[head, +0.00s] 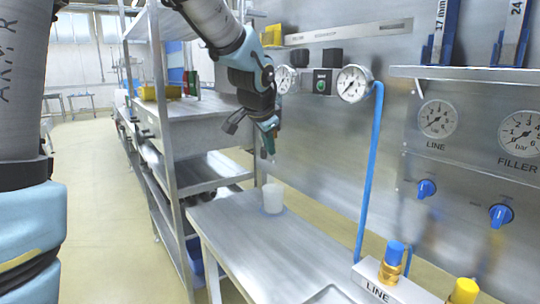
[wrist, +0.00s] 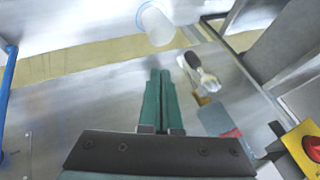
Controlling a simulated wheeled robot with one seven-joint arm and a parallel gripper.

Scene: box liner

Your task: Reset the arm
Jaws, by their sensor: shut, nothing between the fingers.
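My gripper (head: 269,146) hangs from my arm in the upper middle of the head view, pointing down, above and behind a white cup (head: 273,198). The cup stands upright on a metal table (head: 235,219), near its far end. In the wrist view my gripper (wrist: 160,75) shows as two green fingers lying side by side, shut with nothing between them. The white cup also shows in the wrist view (wrist: 155,24), ahead of the fingertips and apart from them.
A metal shelf rack (head: 210,108) stands left of the table, close to my arm. On the right wall are a round gauge (head: 354,84), a blue pipe (head: 370,175) and blue valve knobs (head: 501,215). A block marked LINE (head: 380,284) sits at the front right. The floor at left is clear.

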